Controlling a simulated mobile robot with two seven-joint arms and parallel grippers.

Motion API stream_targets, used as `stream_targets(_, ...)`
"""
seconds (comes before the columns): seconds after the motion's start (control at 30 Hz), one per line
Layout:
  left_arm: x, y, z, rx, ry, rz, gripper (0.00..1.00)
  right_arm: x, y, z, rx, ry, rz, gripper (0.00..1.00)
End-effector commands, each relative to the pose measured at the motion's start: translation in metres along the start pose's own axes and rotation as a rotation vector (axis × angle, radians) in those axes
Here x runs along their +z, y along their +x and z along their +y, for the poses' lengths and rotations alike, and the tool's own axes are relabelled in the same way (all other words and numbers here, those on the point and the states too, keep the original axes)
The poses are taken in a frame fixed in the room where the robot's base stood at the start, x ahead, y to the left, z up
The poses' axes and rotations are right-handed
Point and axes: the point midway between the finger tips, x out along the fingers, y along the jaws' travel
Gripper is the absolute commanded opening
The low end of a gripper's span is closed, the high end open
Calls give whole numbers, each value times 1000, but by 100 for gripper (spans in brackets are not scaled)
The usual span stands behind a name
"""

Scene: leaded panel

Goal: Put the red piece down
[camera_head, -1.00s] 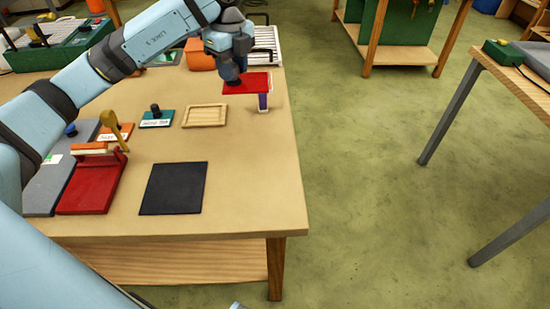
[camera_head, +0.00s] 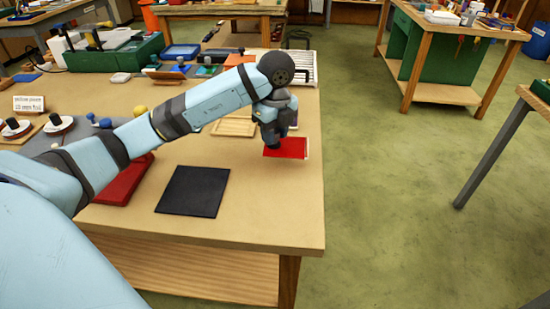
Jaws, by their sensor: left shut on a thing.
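The red piece (camera_head: 285,148) is a flat, bright red sheet. My left gripper (camera_head: 275,143) is shut on it from above, near its left edge. The piece is over the right side of the wooden table (camera_head: 270,215), near its right edge. I cannot tell whether it touches the top or hangs a little above it. The gripper's fingertips are mostly hidden. My right gripper is not in view.
A black square mat (camera_head: 193,190) lies left of the red piece, and a red board (camera_head: 122,182) lies further left, partly behind my arm. A shallow wooden tray (camera_head: 236,126) is behind. The tabletop in front of the piece is bare.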

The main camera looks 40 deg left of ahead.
Motion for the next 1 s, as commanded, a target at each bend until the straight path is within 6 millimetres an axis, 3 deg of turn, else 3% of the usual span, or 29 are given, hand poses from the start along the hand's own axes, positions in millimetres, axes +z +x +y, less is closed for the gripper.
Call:
stream_targets(0.1, 0, 19, 0, 1, 0, -1, 12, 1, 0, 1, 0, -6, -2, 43)
stream_targets(0.33, -1, 35, 0, -1, 1, -1, 12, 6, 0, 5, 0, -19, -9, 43)
stream_targets(0.57, -3, 68, 0, 1, 0, 0, 12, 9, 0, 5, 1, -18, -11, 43)
stream_targets(0.97, -3, 75, 0, -1, 1, -1, 12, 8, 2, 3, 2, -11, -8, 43)
stream_targets(1.0, -3, 74, 0, -1, 1, -1, 40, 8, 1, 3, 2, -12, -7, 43)
